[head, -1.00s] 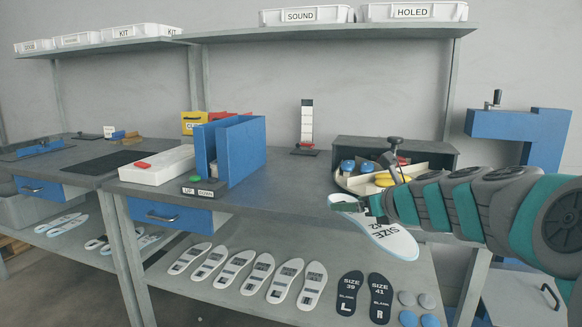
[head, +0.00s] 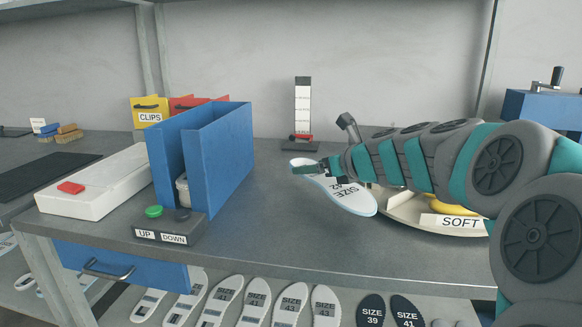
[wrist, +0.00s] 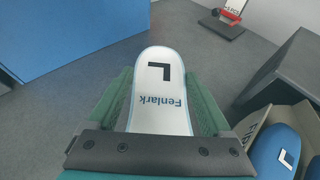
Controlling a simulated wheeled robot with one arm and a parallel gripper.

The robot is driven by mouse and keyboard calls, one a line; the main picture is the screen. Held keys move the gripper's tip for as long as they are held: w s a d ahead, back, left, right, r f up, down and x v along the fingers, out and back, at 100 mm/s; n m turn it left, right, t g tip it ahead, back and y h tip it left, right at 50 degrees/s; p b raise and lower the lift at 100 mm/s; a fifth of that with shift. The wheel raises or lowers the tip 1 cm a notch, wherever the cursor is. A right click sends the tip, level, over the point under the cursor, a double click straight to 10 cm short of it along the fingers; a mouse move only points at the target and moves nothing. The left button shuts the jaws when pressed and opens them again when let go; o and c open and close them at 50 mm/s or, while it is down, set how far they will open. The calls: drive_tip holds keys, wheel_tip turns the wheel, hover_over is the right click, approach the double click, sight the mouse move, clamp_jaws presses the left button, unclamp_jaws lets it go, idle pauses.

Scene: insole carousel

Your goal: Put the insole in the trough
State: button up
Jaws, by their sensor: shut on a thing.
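The white insole (head: 352,196) is marked SIZE 42 in the head view. In the wrist view its heel end (wrist: 160,62) shows an L and the word Fenlark. My gripper (head: 310,169) is shut on the insole, which is tilted and held above the grey bench. The green jaws (wrist: 162,98) flank it in the wrist view. The blue trough (head: 228,152) has two tall upright walls with a narrow gap and stands left of my gripper, apart from the insole. A small pale thing shows low in the gap, mostly hidden.
An UP/DOWN button box (head: 168,228) stands in front of the trough, and a white box with a red switch (head: 98,182) is left of it. A round carousel tray (head: 425,217) labelled SOFT lies under my arm. Bench between trough and insole is clear.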

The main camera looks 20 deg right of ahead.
approach(286, 165)
drive_tip(key=w+r, duration=0.1)
drive_tip(key=w+a+r, duration=0.1)
drive_tip(key=w, duration=0.1)
drive_tip(key=shift+w, duration=0.2)
drive_tip(key=shift+d+f, duration=0.1)
drive_tip(key=shift+f, duration=1.6)
drive_tip(key=o, duration=1.1)
drive_tip(key=shift+f, duration=0.1)
drive_tip(key=shift+s+d+r, duration=0.15)
drive_tip(key=shift+s+r, duration=0.15)
drive_tip(key=shift+s, duration=0.1)
drive_tip(key=v, duration=1)
drive_tip(key=shift+s+r, duration=0.15)
drive_tip(key=shift+s, duration=0.3)
